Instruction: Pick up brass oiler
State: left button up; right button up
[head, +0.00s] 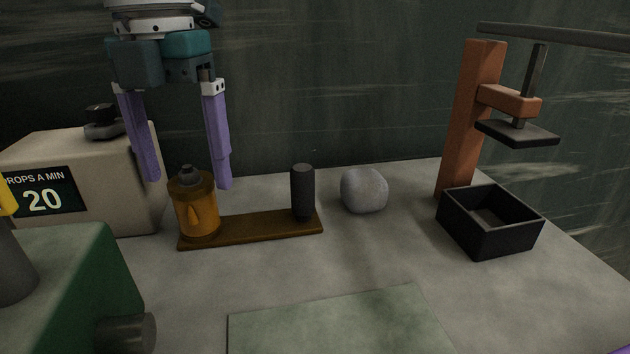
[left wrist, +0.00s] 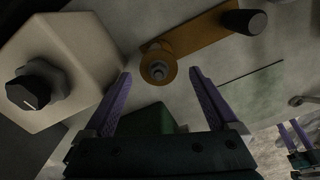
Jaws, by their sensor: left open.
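The brass oiler (head: 196,207), a squat amber-brown can with a dark cap, stands upright on the left end of a brown wooden board (head: 262,229). In the left wrist view the oiler (left wrist: 158,66) shows from above, between and just beyond the fingertips. My left gripper (head: 187,184) points down with its purple fingers wide apart and empty. Its fingertips are around the height of the oiler's top, one on each side in the picture; no contact shows. My right gripper (left wrist: 293,134) shows small at the lower right of the left wrist view, fingers apart.
A dark cylinder (head: 302,192) stands on the board's right end. A grey rounded lump (head: 364,190), a black open box (head: 489,238) and an orange post (head: 469,120) are to the right. A beige box (head: 85,180) with a knob stands close left; a green block (head: 75,275) is in front.

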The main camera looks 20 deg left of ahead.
pick_arm(q)
notch_tip(320, 180, down, 6)
jog(key=shift+r, duration=0.1)
jog(key=shift+c, duration=0.3)
grip_shut()
dwell(0.6)
